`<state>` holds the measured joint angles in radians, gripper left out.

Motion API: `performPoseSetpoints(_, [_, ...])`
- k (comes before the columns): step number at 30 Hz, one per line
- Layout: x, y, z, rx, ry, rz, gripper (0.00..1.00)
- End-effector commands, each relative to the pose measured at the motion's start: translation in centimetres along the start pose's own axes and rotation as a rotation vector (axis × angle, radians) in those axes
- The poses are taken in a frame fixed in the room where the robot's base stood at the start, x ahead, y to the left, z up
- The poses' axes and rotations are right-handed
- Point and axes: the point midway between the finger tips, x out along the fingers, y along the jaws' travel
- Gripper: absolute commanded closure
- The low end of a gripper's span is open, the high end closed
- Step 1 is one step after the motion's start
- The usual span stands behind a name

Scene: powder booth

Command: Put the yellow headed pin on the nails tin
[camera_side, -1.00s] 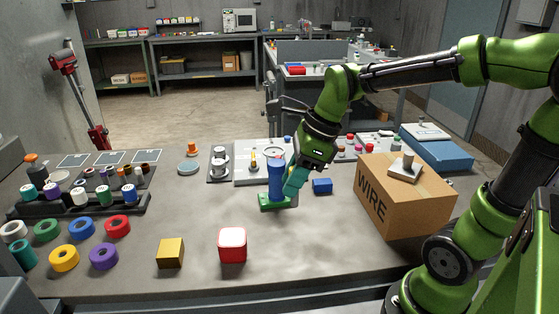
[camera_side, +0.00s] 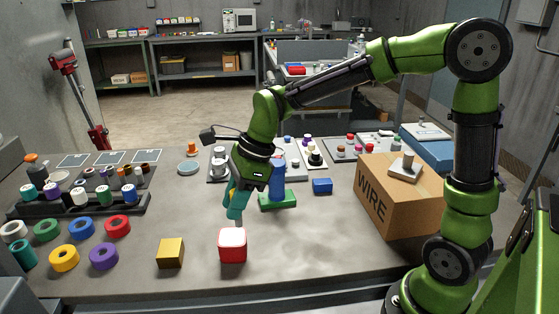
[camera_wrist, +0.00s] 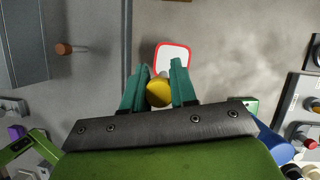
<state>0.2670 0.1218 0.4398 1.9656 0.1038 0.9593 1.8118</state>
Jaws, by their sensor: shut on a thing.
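My gripper (camera_side: 235,213), with teal fingers, points down over the bench, just above and behind a red box with a white top (camera_side: 232,246). No lettering shows on this box, so I cannot confirm it is the nails tin. In the wrist view my gripper (camera_wrist: 160,82) is shut on the yellow headed pin (camera_wrist: 158,93). The pin's pale shaft points towards the white, red-rimmed top (camera_wrist: 174,55) beyond the fingertips. The pin looks apart from the box. In the side view the yellow head is hidden by the fingers.
A gold block (camera_side: 170,253) stands left of the red box. A blue cylinder (camera_side: 277,177) on a green base (camera_side: 277,201) is close behind my gripper. A small blue block (camera_side: 322,186) and the WIRE carton (camera_side: 405,196) stand right. Tape rolls (camera_side: 103,256) lie left. Bench front right is clear.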

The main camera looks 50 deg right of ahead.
Motion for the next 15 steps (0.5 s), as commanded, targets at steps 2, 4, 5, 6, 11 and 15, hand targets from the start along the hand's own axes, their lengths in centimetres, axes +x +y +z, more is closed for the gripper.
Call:
performPoseSetpoints(2, [0.3, -0.6, 0.6, 0.000, 0.000, 0.001, 1.00])
performPoseSetpoints(4, [0.5, -0.9, 0.8, 0.000, 0.000, 0.000, 1.00])
performPoseSetpoints(5, [0.6, -1.1, 1.0, -0.001, 0.000, 0.000, 1.00])
performPoseSetpoints(6, [0.7, -1.3, 1.2, 0.000, 0.000, 0.000, 1.00])
performPoseSetpoints(11, [2.9, -1.5, 0.4, 0.002, 0.003, 0.003, 1.00])
performPoseSetpoints(15, [4.0, -1.5, 0.0, 0.002, 0.001, 0.000, 1.00])
